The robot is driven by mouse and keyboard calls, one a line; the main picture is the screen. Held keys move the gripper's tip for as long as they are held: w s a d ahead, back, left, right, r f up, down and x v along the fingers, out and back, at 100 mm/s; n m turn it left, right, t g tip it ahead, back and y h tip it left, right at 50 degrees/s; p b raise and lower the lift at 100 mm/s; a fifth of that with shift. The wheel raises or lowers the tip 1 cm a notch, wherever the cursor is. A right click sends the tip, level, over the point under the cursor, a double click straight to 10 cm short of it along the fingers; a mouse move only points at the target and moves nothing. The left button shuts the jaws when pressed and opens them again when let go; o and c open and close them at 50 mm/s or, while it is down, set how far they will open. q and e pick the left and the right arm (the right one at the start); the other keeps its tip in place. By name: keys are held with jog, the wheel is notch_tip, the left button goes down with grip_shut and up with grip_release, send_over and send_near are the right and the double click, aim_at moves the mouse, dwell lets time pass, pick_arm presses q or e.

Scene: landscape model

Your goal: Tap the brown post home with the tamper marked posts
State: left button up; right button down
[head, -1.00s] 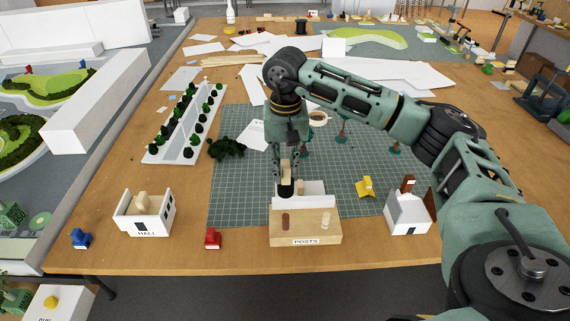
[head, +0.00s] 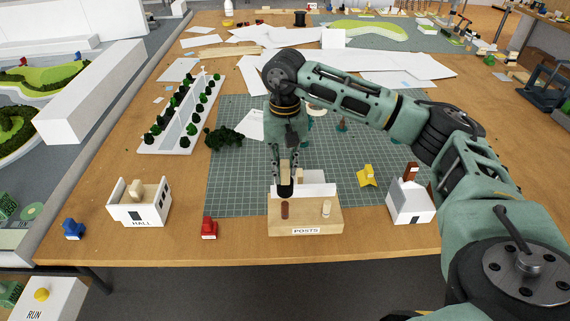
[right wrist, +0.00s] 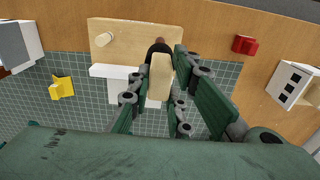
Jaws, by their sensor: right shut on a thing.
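A tamper with a pale wooden handle (right wrist: 160,78) and a black head (head: 285,191) is held upright in my right gripper (head: 286,168), which is shut on the handle. A wooden block marked POSTS (head: 305,221) lies near the table's front edge. The brown post (head: 285,211) stands up from its left part, and a pale post (head: 326,209) from its right part. In the head view the black head shows just above the brown post; I cannot tell whether they touch. My left gripper is not in view.
A white piece (head: 316,190) stands behind the block. A red piece (head: 209,228) and a white hall (head: 140,207) are to its left. A yellow piece (head: 367,176) and a white house (head: 409,203) are to its right. The green mat (head: 237,180) is mostly clear.

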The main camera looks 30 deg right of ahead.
aim_at(285, 177)
notch_tip(285, 177, down, 6)
jog(key=b, duration=0.4)
jog(key=shift+r, duration=0.5)
jog(key=shift+r+p, duration=0.3)
jog(key=shift+p, duration=0.05)
jog(key=shift+r+p, duration=1)
jog(key=shift+r, duration=0.8)
jog(key=shift+f, duration=0.1)
